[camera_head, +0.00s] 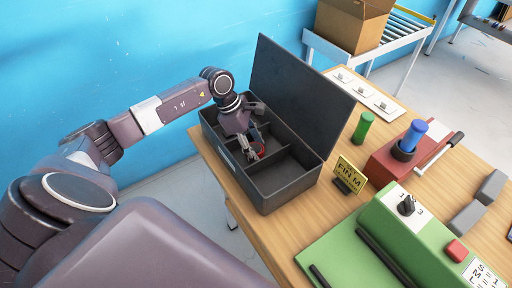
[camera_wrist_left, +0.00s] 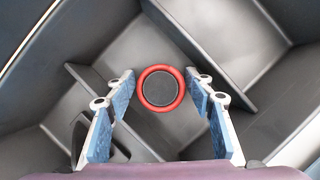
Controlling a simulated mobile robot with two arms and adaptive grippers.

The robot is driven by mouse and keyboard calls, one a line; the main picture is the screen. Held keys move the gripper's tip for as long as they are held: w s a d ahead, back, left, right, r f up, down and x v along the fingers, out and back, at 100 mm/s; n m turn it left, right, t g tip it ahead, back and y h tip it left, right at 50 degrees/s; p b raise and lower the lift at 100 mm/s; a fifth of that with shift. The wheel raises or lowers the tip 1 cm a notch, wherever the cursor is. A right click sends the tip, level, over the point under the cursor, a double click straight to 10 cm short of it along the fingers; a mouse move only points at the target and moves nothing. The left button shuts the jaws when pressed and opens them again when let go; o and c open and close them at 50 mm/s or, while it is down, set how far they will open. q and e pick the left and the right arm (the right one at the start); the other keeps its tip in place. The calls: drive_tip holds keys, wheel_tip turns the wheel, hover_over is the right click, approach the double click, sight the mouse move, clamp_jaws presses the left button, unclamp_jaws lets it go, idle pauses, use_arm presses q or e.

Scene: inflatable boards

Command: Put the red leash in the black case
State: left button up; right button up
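The black case (camera_head: 285,182) stands open on the table, its lid raised at the back and its inside split by dividers. My left gripper (camera_head: 258,152) reaches down into the case. In the left wrist view its two blue-padded fingers (camera_wrist_left: 160,98) are spread apart. A round red ring with a dark centre, which looks like the red leash (camera_wrist_left: 160,104), shows between and just beyond the fingertips, with a small gap on each side. It is inside the case near a divider. In the head view only a bit of red shows by the fingers. My right gripper is not in view.
To the right stand a green cylinder (camera_head: 363,127), a yellow sign (camera_head: 348,174), a red device with a blue cylinder (camera_head: 410,140) and a green machine (camera_head: 408,240). A cardboard box (camera_head: 350,25) sits on a roller conveyor behind. A blue wall is at the left.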

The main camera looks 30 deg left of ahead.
use_arm(q)
drive_tip(key=shift+r, duration=0.1)
drive_tip(key=shift+r, duration=0.2)
drive_tip(key=b+v, duration=0.3)
drive_tip(key=v, duration=0.9)
drive_tip(key=shift+f, duration=0.15)
